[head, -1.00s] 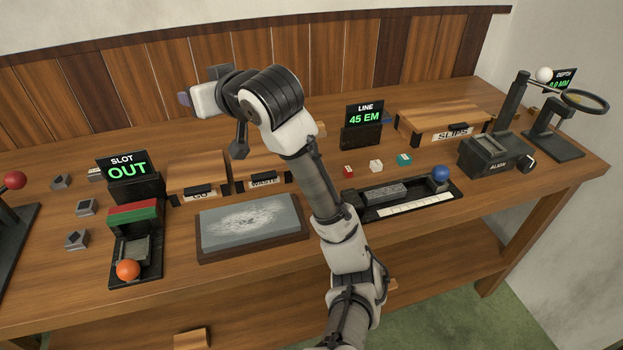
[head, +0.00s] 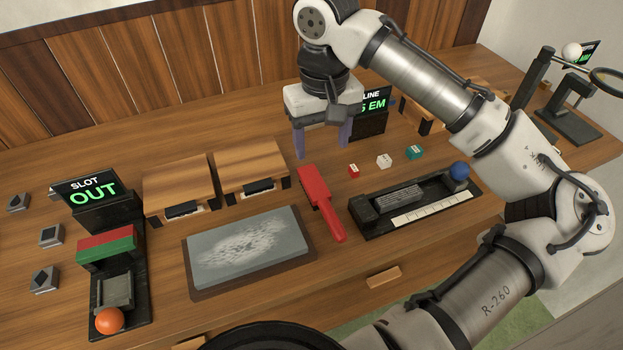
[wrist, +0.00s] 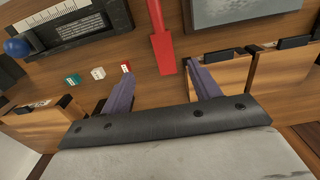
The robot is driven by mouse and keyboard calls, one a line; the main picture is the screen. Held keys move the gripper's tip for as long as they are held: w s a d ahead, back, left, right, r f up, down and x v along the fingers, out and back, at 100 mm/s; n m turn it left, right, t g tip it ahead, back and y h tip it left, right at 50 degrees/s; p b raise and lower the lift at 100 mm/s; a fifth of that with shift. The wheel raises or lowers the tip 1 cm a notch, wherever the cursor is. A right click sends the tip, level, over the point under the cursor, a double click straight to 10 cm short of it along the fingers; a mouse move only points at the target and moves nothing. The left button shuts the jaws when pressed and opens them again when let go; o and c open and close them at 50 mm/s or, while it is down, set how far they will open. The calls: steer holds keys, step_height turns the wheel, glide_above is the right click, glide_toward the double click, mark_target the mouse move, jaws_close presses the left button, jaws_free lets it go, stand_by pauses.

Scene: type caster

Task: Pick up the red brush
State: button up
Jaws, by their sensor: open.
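The red brush (head: 320,201) lies on the wooden bench, between the grey stone slab and the black composing tray. Its wide head points to the back and its handle to the front. In the wrist view the brush (wrist: 162,45) shows beyond the fingertips, its handle cut off by the top edge. My gripper (head: 322,152) is open and empty, fingers pointing down, just behind the brush's head. In the wrist view my gripper's fingertips (wrist: 174,78) stand apart with the brush head ahead of the gap; I see no contact.
The grey slab (head: 250,247) lies left of the brush, the black tray (head: 365,229) right. Small red, white and teal blocks (head: 384,160) stand right of my gripper. Wooden boxes (head: 250,168) stand left of it, and the LINE display (head: 372,102) is close behind.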

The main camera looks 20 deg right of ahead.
glide_above(320, 194)
steer(key=f, duration=0.7)
steer(key=shift+w+d+p, duration=0.15)
steer(key=shift+w+p, duration=0.05)
steer(key=shift+p, duration=0.1)
steer(key=shift+s+a+f+p, duration=0.1)
steer(key=shift+f+p, duration=0.3)
steer(key=shift+f, duration=1)
steer(key=shift+s+a+f+p, duration=0.1)
steer(key=shift+f+p, duration=0.25)
steer(key=shift+f, duration=1)
steer(key=c, duration=1.2)
steer(key=shift+r, duration=0.15)
step_height(320, 194, up, 20)
steer(key=shift+f+b, duration=0.1)
steer(key=shift+b, duration=0.9)
